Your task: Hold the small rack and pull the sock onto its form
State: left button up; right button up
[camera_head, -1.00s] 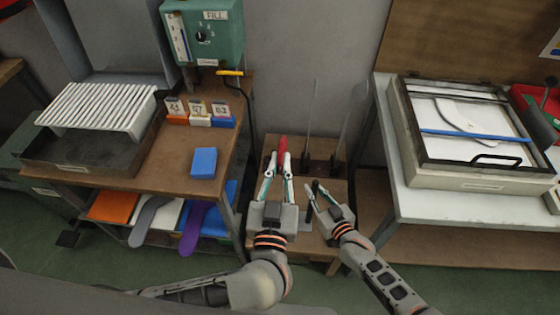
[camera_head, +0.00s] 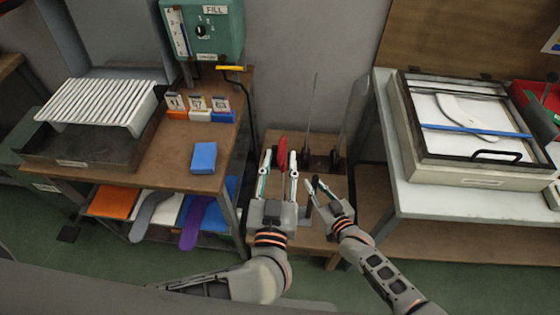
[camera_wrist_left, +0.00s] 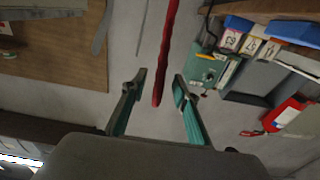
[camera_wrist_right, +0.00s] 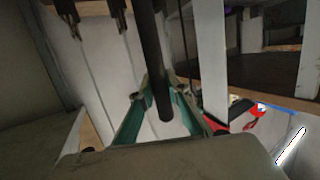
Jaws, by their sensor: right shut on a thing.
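The red sock (camera_head: 282,148) hangs long and narrow over the small rack (camera_head: 330,205), between the fingers of my left gripper (camera_head: 279,156). Those fingers are spread wide, with a gap on both sides of the sock in the left wrist view (camera_wrist_left: 167,50). The form under the sock is hidden. My right gripper (camera_head: 318,184) is lower and to the right, shut on a dark upright post (camera_wrist_right: 158,60) of the rack. A thin bare form (camera_head: 312,110) stands upright behind the grippers.
A workbench with a white slatted rack (camera_head: 98,104) and blue block (camera_head: 204,157) stands left, under a green box (camera_head: 203,32). Orange, grey and purple pieces lie on its lower shelf. A framed tray (camera_head: 465,175) sits on the right table.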

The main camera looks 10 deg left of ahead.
pick_arm(q)
jog(key=s, duration=0.7)
jog(key=shift+s+f, duration=0.2)
jog(key=shift+s, duration=0.05)
pick_arm(e)
jog(key=o, duration=0.9)
jog(key=v, duration=1.2)
pick_arm(q)
jog(key=shift+r, duration=0.1)
